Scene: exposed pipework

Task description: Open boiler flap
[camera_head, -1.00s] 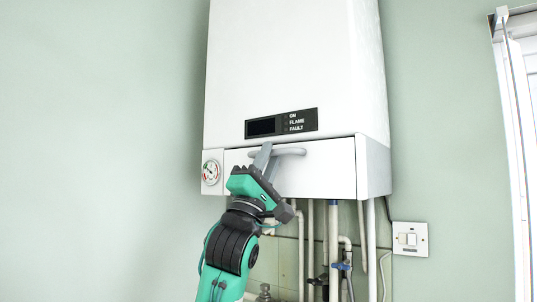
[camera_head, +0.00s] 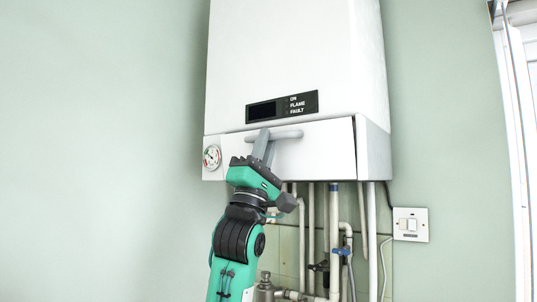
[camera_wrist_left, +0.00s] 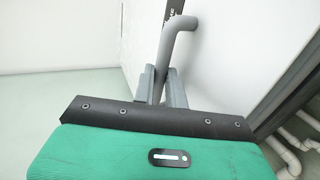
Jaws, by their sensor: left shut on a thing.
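The white boiler (camera_head: 295,60) hangs on the wall, with its flap (camera_head: 315,155) across the bottom of the front. A thin dark gap shows along the flap's right edge, so it looks slightly ajar. A grey bar handle (camera_head: 288,134) sits near the flap's top. My left gripper (camera_head: 263,142) reaches up from below and is shut on the left part of this handle. In the left wrist view, the handle (camera_wrist_left: 178,38) runs down between the two grey fingers (camera_wrist_left: 160,85). My right gripper is not in view.
A round gauge (camera_head: 212,157) sits left of the flap. Several pipes (camera_head: 334,235) run down below the boiler, close to the right of my left arm. A wall switch (camera_head: 410,224) is at right. The wall at left is clear.

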